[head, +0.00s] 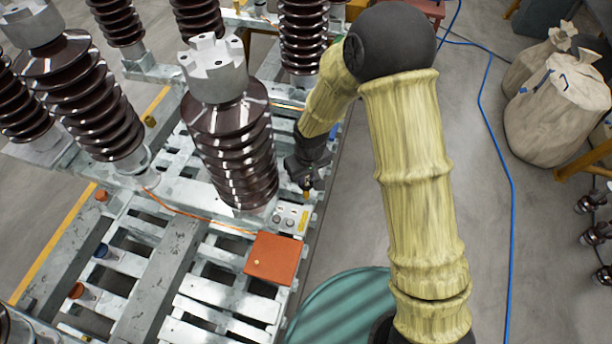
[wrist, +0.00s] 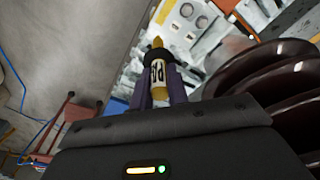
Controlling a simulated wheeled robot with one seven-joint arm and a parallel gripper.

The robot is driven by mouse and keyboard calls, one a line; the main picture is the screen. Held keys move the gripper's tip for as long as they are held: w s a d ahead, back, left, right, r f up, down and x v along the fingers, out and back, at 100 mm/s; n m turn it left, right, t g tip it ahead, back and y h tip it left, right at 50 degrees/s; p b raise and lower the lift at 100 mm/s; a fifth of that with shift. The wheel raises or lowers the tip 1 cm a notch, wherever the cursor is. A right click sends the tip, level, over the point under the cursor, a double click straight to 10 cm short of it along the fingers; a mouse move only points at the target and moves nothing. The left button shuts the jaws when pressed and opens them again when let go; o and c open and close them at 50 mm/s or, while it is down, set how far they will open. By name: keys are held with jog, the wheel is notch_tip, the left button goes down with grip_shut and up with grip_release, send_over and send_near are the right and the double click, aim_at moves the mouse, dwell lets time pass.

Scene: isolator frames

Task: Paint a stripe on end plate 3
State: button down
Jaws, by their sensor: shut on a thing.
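My gripper (head: 306,188) is shut on a paint marker (wrist: 157,75) with a yellow tip, dark collar and pale label with black letters. The marker points up and away between the fingers in the wrist view. In the head view the marker shows only as a small yellow-orange bit below the gripper. A pale end plate (head: 290,218) with round dark fittings and a yellow label lies just below and left of the gripper, apart from the marker tip. It also shows beyond the tip in the wrist view (wrist: 196,20). I cannot read its number.
A brown ribbed insulator (head: 229,140) stands close left of my gripper; its dark discs fill the wrist view's right side (wrist: 285,80). An orange box (head: 273,259) sits on the slatted metal frame. Sacks (head: 560,105) and a blue hose (head: 511,200) are at right.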

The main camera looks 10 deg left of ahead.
jog(key=shift+w+d+r+p, duration=0.1)
jog(key=shift+r+p, duration=0.3)
jog(key=shift+r, duration=0.5)
jog(key=shift+w+f, duration=0.1)
jog(key=shift+f, duration=0.05)
